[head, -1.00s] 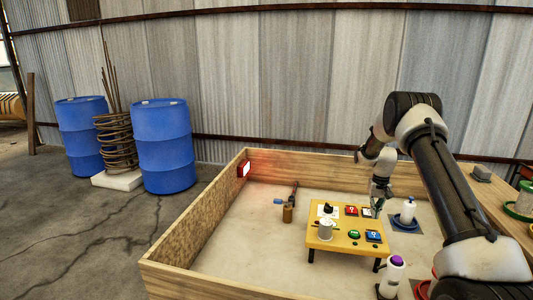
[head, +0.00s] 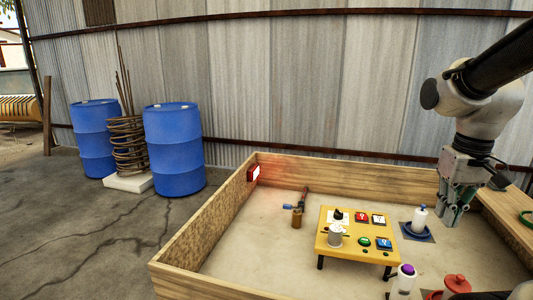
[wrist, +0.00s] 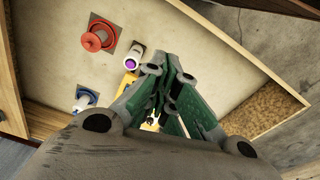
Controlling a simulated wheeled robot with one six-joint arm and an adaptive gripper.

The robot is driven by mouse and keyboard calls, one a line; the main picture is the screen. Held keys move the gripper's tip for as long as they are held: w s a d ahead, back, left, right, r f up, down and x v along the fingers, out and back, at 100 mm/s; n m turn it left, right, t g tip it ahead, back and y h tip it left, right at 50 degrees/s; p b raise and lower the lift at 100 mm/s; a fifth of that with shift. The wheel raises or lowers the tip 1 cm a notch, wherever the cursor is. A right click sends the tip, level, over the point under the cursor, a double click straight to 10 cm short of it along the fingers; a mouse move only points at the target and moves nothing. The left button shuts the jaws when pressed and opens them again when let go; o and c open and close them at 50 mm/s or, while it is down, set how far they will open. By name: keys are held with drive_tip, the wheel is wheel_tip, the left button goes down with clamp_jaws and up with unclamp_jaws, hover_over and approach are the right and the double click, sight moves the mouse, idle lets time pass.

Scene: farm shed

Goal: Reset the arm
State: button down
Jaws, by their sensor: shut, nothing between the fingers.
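My gripper (head: 456,215) hangs at the right of the head view, pointing down, above the right part of the wooden-walled pen. Its green-padded fingers are together with nothing between them. In the wrist view my gripper (wrist: 172,62) covers the middle and hides most of the yellow table. My arm comes in from the upper right of the head view.
The yellow table (head: 338,248) holds a mug, cards and buttons. Near it stand a white bottle on a blue dish (head: 417,234), a purple-capped bottle (head: 405,278) and a red item (head: 457,285). The pen wall (head: 205,222) surrounds them. Blue barrels (head: 174,150) stand outside.

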drive_tip(key=s+a+r+t, duration=0.1)
drive_tip(key=s+r+t, duration=0.2)
drive_tip(key=s+r, duration=0.2)
drive_tip(key=shift+s+a+n+t, duration=0.25)
drive_tip(key=shift+s+n+t, duration=0.05)
drive_tip(key=shift+s, duration=0.05)
